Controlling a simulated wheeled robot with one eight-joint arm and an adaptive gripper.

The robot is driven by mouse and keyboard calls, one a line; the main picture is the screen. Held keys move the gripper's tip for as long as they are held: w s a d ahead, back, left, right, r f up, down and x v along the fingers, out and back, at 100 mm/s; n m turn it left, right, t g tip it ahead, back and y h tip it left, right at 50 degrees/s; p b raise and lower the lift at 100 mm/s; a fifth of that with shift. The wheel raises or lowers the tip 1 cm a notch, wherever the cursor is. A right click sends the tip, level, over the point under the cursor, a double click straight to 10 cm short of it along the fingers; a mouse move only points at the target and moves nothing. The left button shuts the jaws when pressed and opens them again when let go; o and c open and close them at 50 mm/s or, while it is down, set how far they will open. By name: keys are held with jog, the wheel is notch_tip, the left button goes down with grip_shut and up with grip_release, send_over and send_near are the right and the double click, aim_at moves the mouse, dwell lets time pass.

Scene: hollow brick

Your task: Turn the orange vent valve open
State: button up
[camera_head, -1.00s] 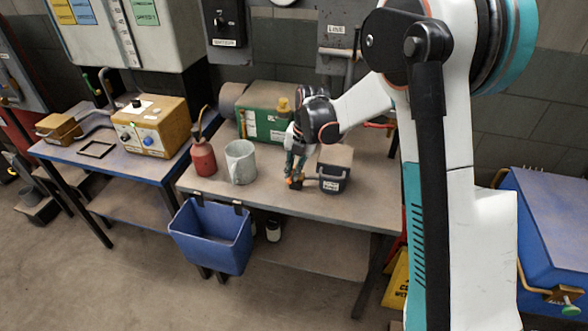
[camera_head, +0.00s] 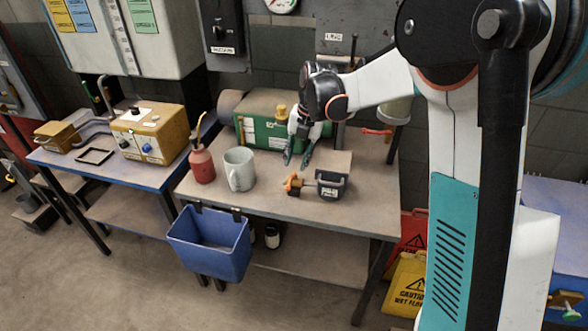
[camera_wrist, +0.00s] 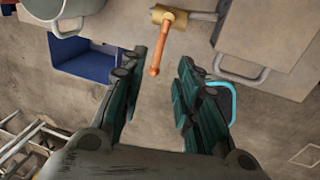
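The orange vent valve (camera_head: 292,182) sits on the workbench, left of a small dark-fronted box (camera_head: 333,184). In the wrist view its orange lever (camera_wrist: 160,52) extends down from a brass body (camera_wrist: 168,15), roughly at a right angle to the short pipe (camera_wrist: 203,16) at its right. My gripper (camera_head: 297,158) hangs behind and above the valve in the head view, apart from it. In the wrist view my gripper (camera_wrist: 163,65) has its two teal fingers spread, with nothing held. The lever shows beyond the gap between them.
A grey mug (camera_head: 239,169) and a red oil can (camera_head: 202,163) stand left of the valve. A green machine (camera_head: 262,127) is behind. A blue bin (camera_head: 208,244) hangs from the bench front. Bare benchtop (camera_head: 265,198) lies in front of the valve.

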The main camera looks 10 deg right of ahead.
jog(key=shift+s+d+r, duration=0.1)
jog(key=shift+d+r, duration=0.1)
jog(key=shift+r, duration=0.85)
jog(key=shift+s+d+r, duration=0.1)
jog(key=shift+d+r, duration=0.05)
jog(key=shift+r, duration=0.85)
